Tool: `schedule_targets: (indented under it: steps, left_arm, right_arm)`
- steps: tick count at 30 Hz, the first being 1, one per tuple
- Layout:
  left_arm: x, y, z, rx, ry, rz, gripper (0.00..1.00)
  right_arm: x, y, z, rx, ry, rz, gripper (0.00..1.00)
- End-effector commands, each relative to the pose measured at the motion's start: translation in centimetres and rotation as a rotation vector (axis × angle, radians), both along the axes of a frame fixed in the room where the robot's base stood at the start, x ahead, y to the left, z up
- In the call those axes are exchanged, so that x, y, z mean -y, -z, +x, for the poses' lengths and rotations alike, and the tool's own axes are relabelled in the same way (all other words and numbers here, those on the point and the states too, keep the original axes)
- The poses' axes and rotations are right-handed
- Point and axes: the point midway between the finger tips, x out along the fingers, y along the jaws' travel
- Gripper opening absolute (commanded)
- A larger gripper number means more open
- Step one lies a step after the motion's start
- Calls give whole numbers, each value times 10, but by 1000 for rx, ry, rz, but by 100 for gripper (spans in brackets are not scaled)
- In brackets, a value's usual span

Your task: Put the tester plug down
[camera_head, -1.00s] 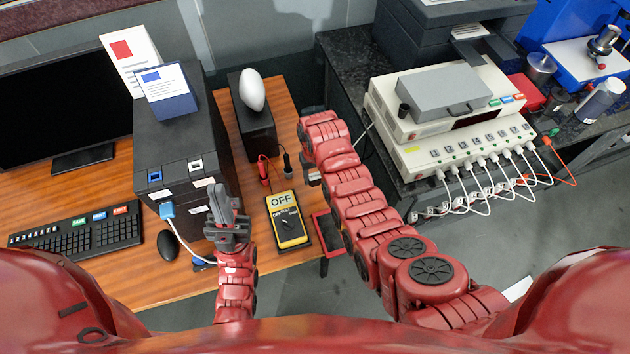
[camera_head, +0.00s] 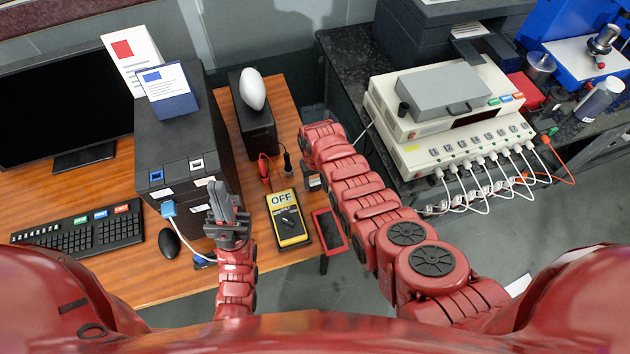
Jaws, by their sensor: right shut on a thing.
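My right gripper (camera_head: 312,182) shows only in part below the bent end of my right arm, beside the desk's right edge. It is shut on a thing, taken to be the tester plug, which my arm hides. A thin pale cable (camera_head: 363,132) runs from the tester (camera_head: 440,155) to behind that arm. The tester is a cream box with a row of numbered sockets and several white plugs. My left gripper (camera_head: 222,196) is above the desk in front of the black case. Its fingers look close together, but their gap cannot be made out.
A yellow multimeter (camera_head: 288,218) reading OFF and a red-framed dark tray (camera_head: 329,231) lie near the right gripper. A black case (camera_head: 182,130), keyboard (camera_head: 80,232) and mouse (camera_head: 168,243) are left. A black box (camera_head: 254,120) with a white egg-shaped object (camera_head: 252,90) stands behind.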

Motion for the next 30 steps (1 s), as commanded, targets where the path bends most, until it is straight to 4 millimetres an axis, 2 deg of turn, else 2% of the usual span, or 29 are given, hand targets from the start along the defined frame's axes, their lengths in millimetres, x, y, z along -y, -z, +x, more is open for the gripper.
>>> schedule_targets:
  steps: [6, 7, 11, 12, 20, 25, 30]
  left_arm:
    - [0, 8, 0, 0, 0, 0, 0]
    - [0, 6, 0, 0, 0, 0, 0]
    - [0, 6, 0, 0, 0, 0, 0]
    - [0, 6, 0, 0, 0, 0, 0]
    - [0, 5, 0, 0, 0, 0, 0]
    - [0, -10, 0, 0, 0, 0, 0]
    - [0, -5, 0, 0, 0, 0, 0]
  right_arm:
    - [0, 8, 0, 0, 0, 0, 0]
    - [0, 6, 0, 0, 0, 0, 55]
    - [0, 6, 0, 0, 0, 0, 78]
    - [0, 6, 0, 0, 0, 0, 81]
    - [0, 5, 0, 0, 0, 0, 81]
    - [0, -11, 0, 0, 0, 0, 81]
    - [-1, -18, 2, 4, 0, 1, 81]
